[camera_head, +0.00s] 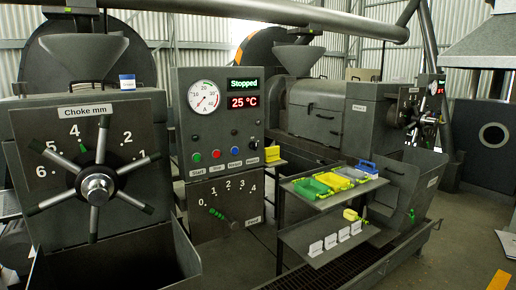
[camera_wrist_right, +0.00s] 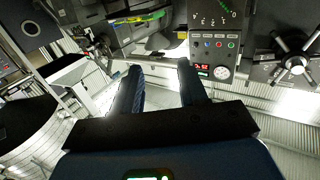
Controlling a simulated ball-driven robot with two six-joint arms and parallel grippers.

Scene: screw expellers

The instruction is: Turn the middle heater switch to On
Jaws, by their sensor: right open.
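In the head view, the grey control panel (camera_head: 217,160) stands left of centre. Its row has green, red and blue buttons and a small black knob (camera_head: 253,145), apparently the heater switch; its label and setting are too small to read. The panel also shows upside down in the right wrist view (camera_wrist_right: 215,24), beyond the fingers and toward the right. My right gripper (camera_wrist_right: 161,68) is open, with nothing between its two dark fingers, apart from the panel. Neither gripper shows in the head view.
The panel's display (camera_head: 243,94) reads "Stopped" and 25 °C. A large spoked choke wheel (camera_head: 96,187) sits to its left. A lever (camera_head: 221,217) with a numbered scale is below the buttons. A shelf with colored bins (camera_head: 313,188) stands to the right.

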